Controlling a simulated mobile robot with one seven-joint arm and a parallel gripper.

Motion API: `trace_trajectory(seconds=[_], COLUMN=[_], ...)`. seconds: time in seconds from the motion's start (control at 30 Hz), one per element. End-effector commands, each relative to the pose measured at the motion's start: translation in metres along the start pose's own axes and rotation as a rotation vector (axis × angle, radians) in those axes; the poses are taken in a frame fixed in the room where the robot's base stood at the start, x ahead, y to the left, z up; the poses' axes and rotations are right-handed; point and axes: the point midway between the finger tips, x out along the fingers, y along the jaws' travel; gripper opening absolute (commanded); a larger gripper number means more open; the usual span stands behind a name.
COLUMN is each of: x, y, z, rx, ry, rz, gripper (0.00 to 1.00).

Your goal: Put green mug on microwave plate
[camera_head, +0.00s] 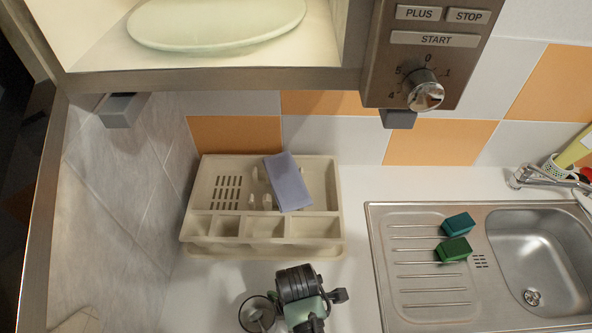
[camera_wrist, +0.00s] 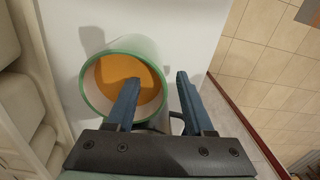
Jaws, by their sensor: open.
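The green mug (camera_wrist: 124,60) stands upright on the white counter in the wrist view, with a green rim and an orange inside. My gripper (camera_wrist: 157,82) is open above it. In the picture, the left finger overlaps the mug's opening and the right finger is outside its right rim; contact cannot be told. A dark handle part shows near the right finger. In the head view the mug (camera_head: 257,314) is at the bottom edge, left of my wrist, partly cut off. The pale microwave plate (camera_head: 216,24) lies inside the open microwave at the top left.
The microwave's control panel (camera_head: 430,50) and lower frame overhang the counter. A beige cutlery tray (camera_head: 215,228) with a lilac sponge (camera_head: 287,182) sits behind the mug. A sink (camera_head: 545,255) with a teal sponge (camera_head: 459,224) and green sponge (camera_head: 453,249) on its drainer is right.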

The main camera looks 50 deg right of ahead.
Motion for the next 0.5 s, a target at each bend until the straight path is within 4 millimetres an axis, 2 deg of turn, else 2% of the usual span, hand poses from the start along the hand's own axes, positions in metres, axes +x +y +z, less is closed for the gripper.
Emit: trace_trajectory(seconds=[0.13, 0.37, 0.4, 0.5], x=[0.0126, 0.0147, 0.0147, 0.0146], y=[0.0001, 0.0006, 0.0006, 0.0006], z=[0.0003, 0.0002, 0.0002, 0.0002], rx=[0.000, 0.000, 0.000, 0.000], ry=[0.000, 0.000, 0.000, 0.000], rz=[0.000, 0.002, 0.002, 0.002], gripper=[0.53, 0.53, 0.51, 0.33])
